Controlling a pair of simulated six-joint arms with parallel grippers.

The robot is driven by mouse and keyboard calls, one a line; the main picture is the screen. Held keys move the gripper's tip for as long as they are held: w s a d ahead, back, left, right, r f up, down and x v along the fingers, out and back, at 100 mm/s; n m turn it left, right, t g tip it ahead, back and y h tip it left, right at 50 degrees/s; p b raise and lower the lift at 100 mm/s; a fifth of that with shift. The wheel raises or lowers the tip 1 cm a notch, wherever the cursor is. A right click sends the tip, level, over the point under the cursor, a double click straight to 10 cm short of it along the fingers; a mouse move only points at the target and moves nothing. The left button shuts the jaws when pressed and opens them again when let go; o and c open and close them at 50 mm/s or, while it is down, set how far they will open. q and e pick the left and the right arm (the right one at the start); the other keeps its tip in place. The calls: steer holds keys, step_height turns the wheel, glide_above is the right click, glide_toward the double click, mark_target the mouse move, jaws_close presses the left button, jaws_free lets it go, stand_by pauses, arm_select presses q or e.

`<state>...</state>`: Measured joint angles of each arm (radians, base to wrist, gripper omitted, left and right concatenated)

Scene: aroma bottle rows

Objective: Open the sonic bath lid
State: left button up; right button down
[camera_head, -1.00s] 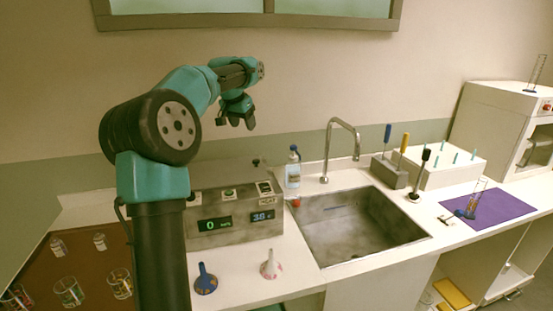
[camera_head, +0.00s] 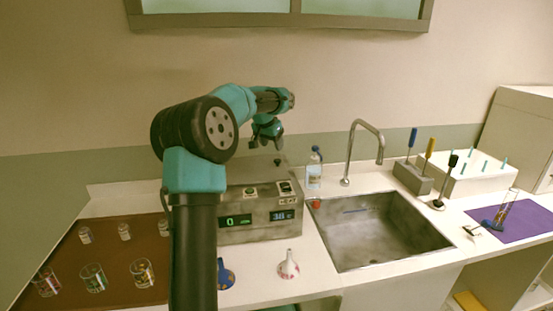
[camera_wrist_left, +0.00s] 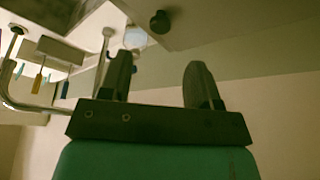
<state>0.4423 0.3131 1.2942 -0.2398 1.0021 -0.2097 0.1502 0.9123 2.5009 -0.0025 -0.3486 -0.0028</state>
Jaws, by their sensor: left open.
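The sonic bath (camera_head: 258,222) is a grey metal box with two lit displays, standing on the counter left of the sink. Its lid (camera_head: 240,172) lies on top and looks closed, partly hidden by my left arm. The dark lid knob (camera_head: 278,162) stands near the lid's right side; it also shows in the left wrist view (camera_wrist_left: 159,21), beyond the fingertips. My left gripper (camera_head: 270,142) is open and empty, just above the knob and apart from it. Its two fingers also show in the left wrist view (camera_wrist_left: 160,75). My right gripper is not in view.
A spray bottle (camera_head: 314,170) stands right of the bath, close to the sink (camera_head: 375,232) and its tall faucet (camera_head: 350,150). Glass beakers (camera_head: 93,277) sit at left.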

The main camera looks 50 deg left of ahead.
mark_target(277, 160)
arm_select(q)
steer(key=x, duration=0.8)
steer(key=shift+c, duration=0.5)
steer(key=shift+r, duration=0.1)
jaws_close()
